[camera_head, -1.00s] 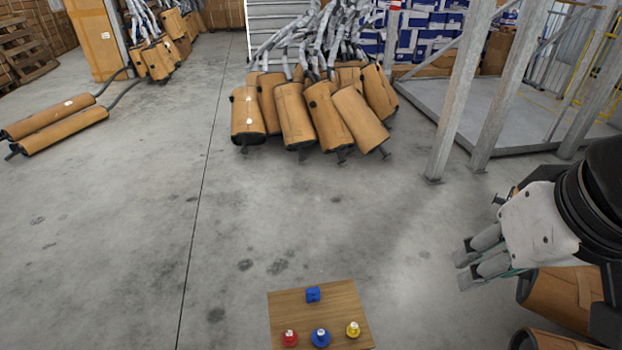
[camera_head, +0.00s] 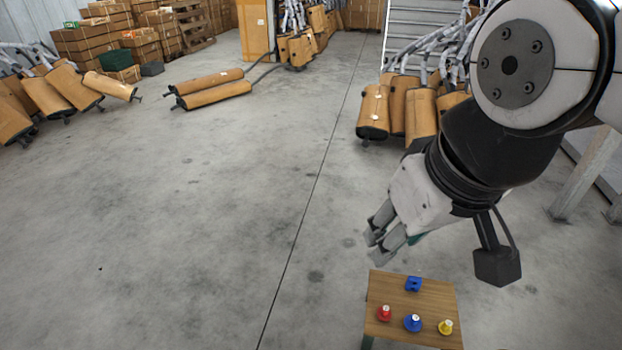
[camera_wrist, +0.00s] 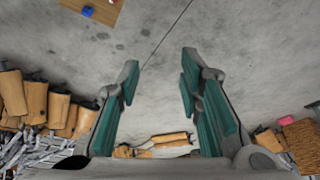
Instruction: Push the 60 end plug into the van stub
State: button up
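A small wooden table (camera_head: 400,300) stands at the lower right of the head view. On it, a red plug (camera_head: 384,314), a blue plug (camera_head: 412,323) and a yellow plug (camera_head: 446,327) stand in a front row, with pale tops. I cannot read any sizes on them. A blue block-like piece (camera_head: 413,284) sits behind them; I cannot tell whether it is the van stub. My gripper (camera_head: 380,243) is above and behind the table. The wrist view shows its fingers (camera_wrist: 160,78) apart and empty. The blue piece (camera_wrist: 88,12) shows there on a table corner.
Brown-wrapped mufflers (camera_head: 374,112) lean in a cluster behind my arm. Two mufflers (camera_head: 212,90) lie on the floor, and more lean at the left (camera_head: 50,95). Stacked boxes (camera_head: 85,50) stand at the back left. The concrete floor (camera_head: 200,220) left of the table is clear.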

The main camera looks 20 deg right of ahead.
jog(key=shift+a, duration=0.4)
